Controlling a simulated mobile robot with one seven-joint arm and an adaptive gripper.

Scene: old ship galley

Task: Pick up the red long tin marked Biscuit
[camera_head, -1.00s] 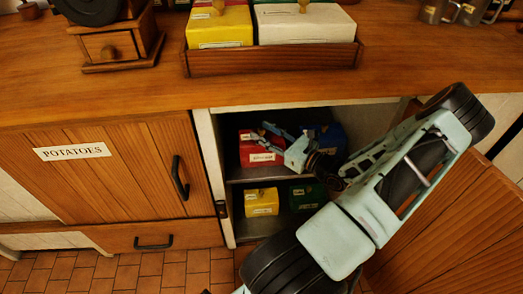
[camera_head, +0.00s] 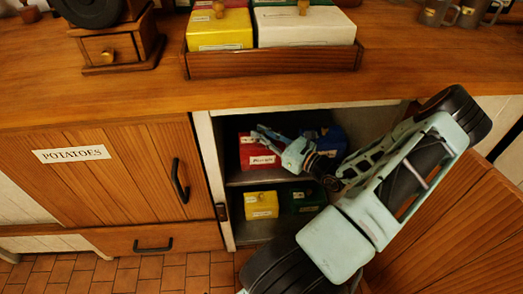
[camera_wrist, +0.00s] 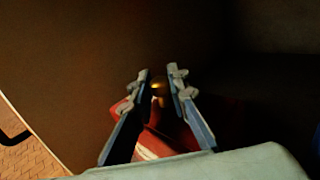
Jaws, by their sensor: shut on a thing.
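The red tin (camera_head: 250,154) stands on the upper shelf of the open cupboard, at the left. It has a white label on its front, too small to read surely. My gripper (camera_head: 262,133) reaches in from the right and is shut on the tin at its top. In the wrist view, the fingers (camera_wrist: 159,78) stand on both sides of a brass knob (camera_wrist: 158,89) on the red lid (camera_wrist: 178,133). My gripper hides part of the tin's top and right side.
A blue tin (camera_head: 334,141) stands to the right on the same shelf, partly behind my gripper. A yellow tin (camera_head: 261,204) and a dark green tin (camera_head: 307,197) stand on the shelf below. The cupboard's left side post (camera_head: 214,165) is close to the tins. The open door (camera_head: 455,235) is at the right.

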